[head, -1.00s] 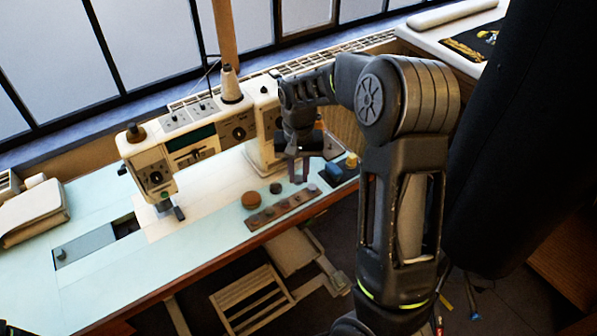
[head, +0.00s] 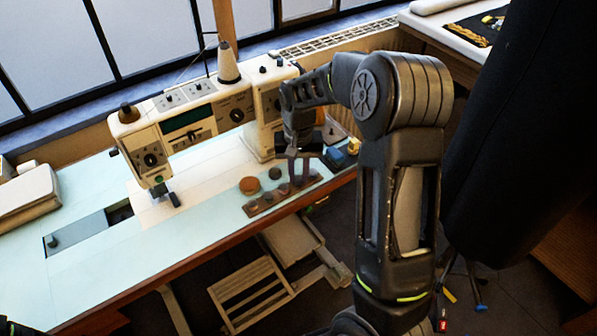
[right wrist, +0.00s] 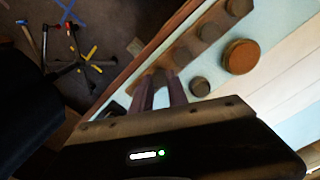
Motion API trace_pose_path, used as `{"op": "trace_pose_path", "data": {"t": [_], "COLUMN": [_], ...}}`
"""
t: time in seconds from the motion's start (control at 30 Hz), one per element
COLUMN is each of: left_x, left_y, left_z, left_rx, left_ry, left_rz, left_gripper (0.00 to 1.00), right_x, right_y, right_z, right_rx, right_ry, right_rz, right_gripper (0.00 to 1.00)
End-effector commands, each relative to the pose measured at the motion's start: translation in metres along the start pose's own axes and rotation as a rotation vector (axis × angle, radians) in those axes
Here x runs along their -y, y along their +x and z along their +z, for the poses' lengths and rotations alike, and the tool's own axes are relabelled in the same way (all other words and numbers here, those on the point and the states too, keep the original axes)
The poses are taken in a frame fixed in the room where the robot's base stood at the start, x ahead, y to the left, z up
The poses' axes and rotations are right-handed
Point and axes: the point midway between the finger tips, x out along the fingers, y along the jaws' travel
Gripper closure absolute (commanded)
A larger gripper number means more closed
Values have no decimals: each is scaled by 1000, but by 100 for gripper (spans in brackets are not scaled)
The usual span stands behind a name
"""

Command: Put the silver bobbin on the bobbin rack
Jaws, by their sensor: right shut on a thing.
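The bobbin rack (head: 262,208) is a brown strip with several round pieces along it, near the table's front edge; the right wrist view also shows it (right wrist: 222,20). My right gripper (head: 299,184) points down over the rack's right part, its fingertips at or just above it. In the right wrist view its two fingers (right wrist: 162,92) close around something at the rack's near end. I take this for the silver bobbin, but the fingers mostly hide it. I cannot tell whether it touches the rack. My left gripper does not show.
A round brown tin (head: 249,185) and a small dark round piece (head: 274,173) stand just behind the rack. A sewing machine (head: 190,125) stands behind them. A blue block (head: 335,155) is right of the gripper.

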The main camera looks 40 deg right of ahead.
Motion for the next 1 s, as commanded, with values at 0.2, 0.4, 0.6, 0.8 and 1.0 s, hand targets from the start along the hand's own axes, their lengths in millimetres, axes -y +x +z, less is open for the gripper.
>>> {"op": "trace_pose_path", "data": {"t": [0.2,0.4,0.6,0.8,1.0], "left_x": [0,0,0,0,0], "left_y": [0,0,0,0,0], "left_z": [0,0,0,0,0], "left_rx": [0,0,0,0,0], "left_ry": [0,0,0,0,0], "left_rz": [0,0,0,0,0], "left_gripper": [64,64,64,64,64], "right_x": [0,0,0,0,0], "right_y": [0,1,2,1,1], "right_z": [0,0,0,0,0], "right_rx": [0,0,0,0,0], "right_ry": [0,0,0,0,0], "right_rz": [0,0,0,0,0], "right_gripper": [100,100,100,77,61]}}
